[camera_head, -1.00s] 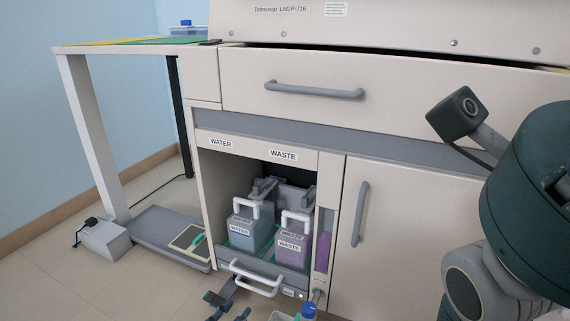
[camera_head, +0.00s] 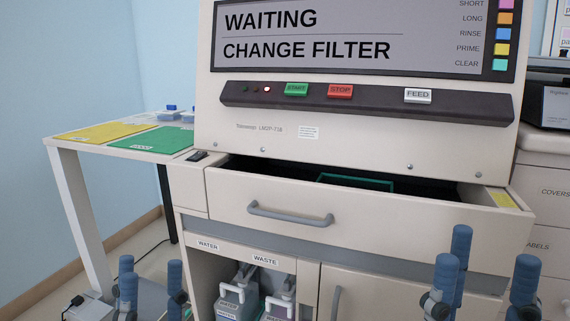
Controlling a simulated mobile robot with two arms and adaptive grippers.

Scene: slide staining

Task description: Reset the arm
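My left gripper (camera_head: 151,274) shows at the lower left, its blue fingers pointing up and spread apart with nothing between them. My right gripper (camera_head: 485,262) shows at the lower right, its blue fingers also up and spread apart and empty, in front of the cabinet's right side. Both arms below the fingers are out of the picture.
The machine's screen (camera_head: 350,38) reads WAITING, CHANGE FILTER. Its drawer (camera_head: 365,210) is partly open, with a green-edged item (camera_head: 355,181) inside. Water (camera_head: 230,303) and waste (camera_head: 277,306) containers stand below. A side table with yellow (camera_head: 92,132) and green (camera_head: 157,139) mats is at left.

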